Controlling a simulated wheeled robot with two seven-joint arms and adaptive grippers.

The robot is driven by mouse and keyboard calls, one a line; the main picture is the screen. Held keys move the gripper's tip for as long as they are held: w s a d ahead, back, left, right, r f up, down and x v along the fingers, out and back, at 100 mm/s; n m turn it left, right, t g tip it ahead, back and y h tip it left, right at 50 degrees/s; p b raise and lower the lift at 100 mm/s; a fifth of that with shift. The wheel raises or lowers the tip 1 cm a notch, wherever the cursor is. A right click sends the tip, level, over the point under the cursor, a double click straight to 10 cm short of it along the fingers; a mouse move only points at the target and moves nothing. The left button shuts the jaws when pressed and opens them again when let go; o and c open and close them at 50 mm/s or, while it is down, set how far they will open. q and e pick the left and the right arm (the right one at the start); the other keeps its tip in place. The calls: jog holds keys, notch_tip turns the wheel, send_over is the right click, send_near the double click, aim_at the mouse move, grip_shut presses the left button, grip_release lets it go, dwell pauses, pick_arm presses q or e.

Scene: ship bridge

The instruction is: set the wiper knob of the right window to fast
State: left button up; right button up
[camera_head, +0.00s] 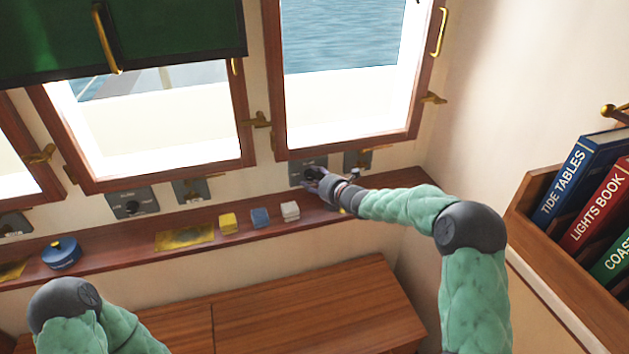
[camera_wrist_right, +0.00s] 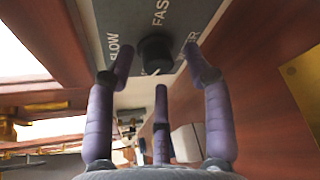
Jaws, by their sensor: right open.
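The right window (camera_head: 345,75) has a grey wiper plate (camera_head: 297,178) on the wall below it. In the right wrist view, the plate (camera_wrist_right: 180,14) reads FAST at the top, part of SLOW at left and a partly hidden word at right. The round black wiper knob (camera_wrist_right: 156,50) sits on it; a small pale mark shows at its lower edge, away from FAST. My right gripper (camera_head: 316,178) is at the plate, mostly hiding the knob in the head view. Its purple fingers (camera_wrist_right: 159,62) are spread around the knob, apparently not touching. My left gripper is out of view.
Another wiper plate (camera_head: 132,201) is left. A bookshelf (camera_head: 530,205) stands at right.

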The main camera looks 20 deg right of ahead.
grip_shut()
jog(key=shift+f, duration=0.1)
